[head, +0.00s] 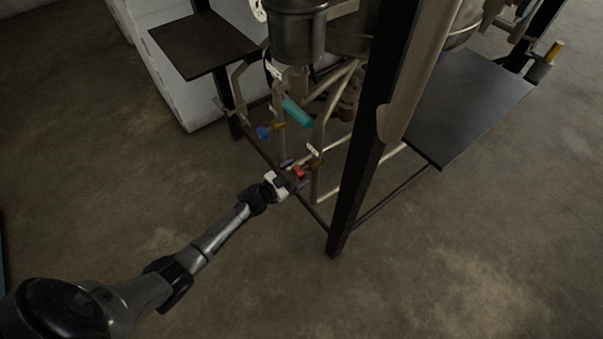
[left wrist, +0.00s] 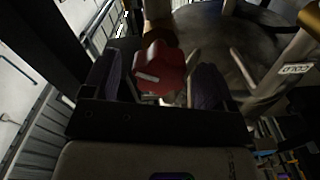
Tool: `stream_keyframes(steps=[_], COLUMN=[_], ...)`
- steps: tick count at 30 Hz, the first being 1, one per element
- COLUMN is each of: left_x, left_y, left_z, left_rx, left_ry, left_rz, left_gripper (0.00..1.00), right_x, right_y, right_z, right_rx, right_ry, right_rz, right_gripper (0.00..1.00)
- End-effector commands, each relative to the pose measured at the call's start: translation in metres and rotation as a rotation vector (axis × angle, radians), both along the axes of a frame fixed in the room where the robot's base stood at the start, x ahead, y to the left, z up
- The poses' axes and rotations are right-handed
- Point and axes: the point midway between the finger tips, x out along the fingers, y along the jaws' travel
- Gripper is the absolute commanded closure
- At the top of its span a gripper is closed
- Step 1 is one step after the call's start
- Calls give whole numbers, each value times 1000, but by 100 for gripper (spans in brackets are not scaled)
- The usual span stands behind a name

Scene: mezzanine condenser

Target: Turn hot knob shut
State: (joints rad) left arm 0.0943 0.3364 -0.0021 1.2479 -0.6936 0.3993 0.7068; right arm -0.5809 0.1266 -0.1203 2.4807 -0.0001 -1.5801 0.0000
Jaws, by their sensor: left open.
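The red knob (head: 299,171), which I take to be the hot one, sits low on the pipework. In the left wrist view the red knob (left wrist: 159,68) shows large, with several lobes. My left gripper (head: 294,174) reaches it from the lower left. In the left wrist view my left gripper (left wrist: 162,86) is open, with its purple-padded fingers on either side of the knob. A gap shows on the knob's right; contact on its left cannot be told. A blue knob (head: 263,132) is higher up and to the left. My right gripper is not in view.
A teal handle (head: 297,112) and metal pipes stand close above the red knob. A dark frame post (head: 352,170) rises just right of it. Dark shelves (head: 203,42) and (head: 468,102) flank the frame. The floor in front is clear.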

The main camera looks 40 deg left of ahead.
Motion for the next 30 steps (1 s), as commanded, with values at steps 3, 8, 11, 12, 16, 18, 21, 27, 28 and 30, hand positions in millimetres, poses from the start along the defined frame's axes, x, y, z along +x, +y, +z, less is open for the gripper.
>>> stream_keyframes(steps=[3,8,11,12,16,18,21,27,28,30], left_x=[13,22,25,25,26,26,25,25,25,25], left_y=[-3,-6,-6,-6,-6,-6,-6,-6,-6,-6], left_z=[-2,-1,0,0,0,0,0,0,0,0], left_rx=[0,0,0,0,0,0,0,0,0,0], left_ry=[-1,0,1,1,1,1,1,0,0,0], left_rz=[-1,0,0,0,0,0,0,0,0,0], left_gripper=[21,21,21,21,21,21,26,45,48,55], right_x=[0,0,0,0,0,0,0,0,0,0], right_y=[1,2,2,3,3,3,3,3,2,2], right_z=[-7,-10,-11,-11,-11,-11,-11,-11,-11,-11], right_rx=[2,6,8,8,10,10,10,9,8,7], right_ry=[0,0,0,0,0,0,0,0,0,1], right_rz=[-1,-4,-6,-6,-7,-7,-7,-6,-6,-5], right_gripper=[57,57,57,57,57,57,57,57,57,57])
